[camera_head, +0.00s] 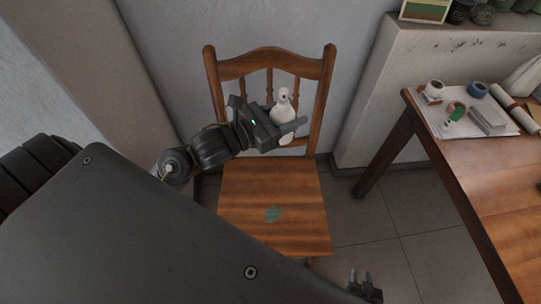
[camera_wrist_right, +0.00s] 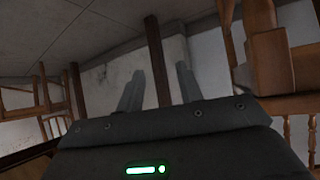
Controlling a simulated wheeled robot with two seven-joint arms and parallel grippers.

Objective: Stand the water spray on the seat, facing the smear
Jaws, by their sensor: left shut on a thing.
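The water spray (camera_head: 283,104) is a white bottle with a narrow neck and spray head. In the head view my left gripper (camera_head: 285,122) is shut on it and holds it upright in front of the chair's backrest, over the rear part of the seat. I cannot tell how high its base is. The wooden seat (camera_head: 240,205) lies below. The smear (camera_head: 273,214) is a green patch on the seat, nearer to me than the bottle. My right gripper (camera_head: 366,284) is low at the bottom edge of the head view. In the right wrist view its fingers (camera_wrist_right: 160,88) stand apart with nothing between them.
A wooden table (camera_head: 480,180) stands at the right with paper, tape rolls and a stack on it. A pale ledge (camera_head: 455,38) with jars and a picture runs behind. The chair's backrest (camera_head: 270,58) rises behind my left gripper. Tiled floor (camera_head: 375,240) is clear between chair and table.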

